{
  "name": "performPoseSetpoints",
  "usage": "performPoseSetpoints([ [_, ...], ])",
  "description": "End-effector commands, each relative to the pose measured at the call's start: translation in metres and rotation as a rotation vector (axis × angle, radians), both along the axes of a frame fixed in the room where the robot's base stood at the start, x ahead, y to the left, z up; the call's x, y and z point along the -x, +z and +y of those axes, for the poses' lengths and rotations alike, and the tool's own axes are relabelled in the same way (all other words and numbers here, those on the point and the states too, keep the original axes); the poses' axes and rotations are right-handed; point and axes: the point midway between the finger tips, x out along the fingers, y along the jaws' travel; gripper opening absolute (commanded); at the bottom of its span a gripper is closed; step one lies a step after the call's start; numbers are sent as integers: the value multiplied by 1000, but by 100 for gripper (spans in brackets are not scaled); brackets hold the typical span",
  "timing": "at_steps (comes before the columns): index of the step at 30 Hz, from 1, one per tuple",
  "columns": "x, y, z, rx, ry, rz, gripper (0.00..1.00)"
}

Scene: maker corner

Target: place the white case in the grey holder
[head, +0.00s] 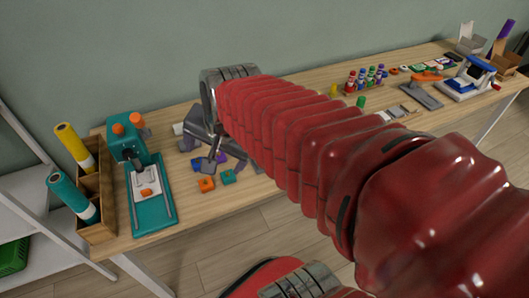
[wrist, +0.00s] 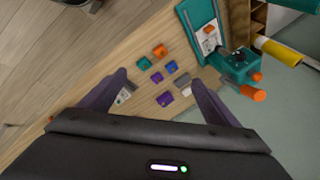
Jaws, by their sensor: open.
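A small whitish block, probably the white case (head: 178,128), lies on the table beside my gripper in the head view. It also shows in the wrist view (wrist: 183,87), close to the inner side of the right finger, which hides part of it. My gripper (wrist: 157,82) is open and empty, pointing down at the table, with its fingers spread either side of several small cubes. In the head view my gripper (head: 203,148) is low over the left part of the table.
Orange (head: 206,184) and teal (head: 228,176) cubes lie near the front edge. A teal machine (head: 150,190) and a wooden box with rolls (head: 97,215) stand at the left. Bottles (head: 366,78), a grey tool (head: 421,94) and a blue-and-white device (head: 468,78) stand at the right.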

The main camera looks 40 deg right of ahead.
Motion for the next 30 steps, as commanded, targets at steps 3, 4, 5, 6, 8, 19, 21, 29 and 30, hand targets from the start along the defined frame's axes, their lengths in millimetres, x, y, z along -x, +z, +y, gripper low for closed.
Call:
performPoseSetpoints([
  [3,-14,-8,-22,-102,-235,4,84],
  [4,-17,-10,-27,-128,-294,4,84],
  [5,-20,-12,-32,-155,-354,3,84],
  [6,-24,-15,-39,-190,-434,1,84],
  [8,-30,-19,-51,-240,-553,0,84],
  [19,-54,-54,-130,-551,-1298,-33,84],
  [21,-56,-62,-146,-609,-1441,-41,84],
  [29,-58,-93,-206,-815,-1945,-94,84],
  [30,-57,-97,-213,-840,-2004,-100,84],
])
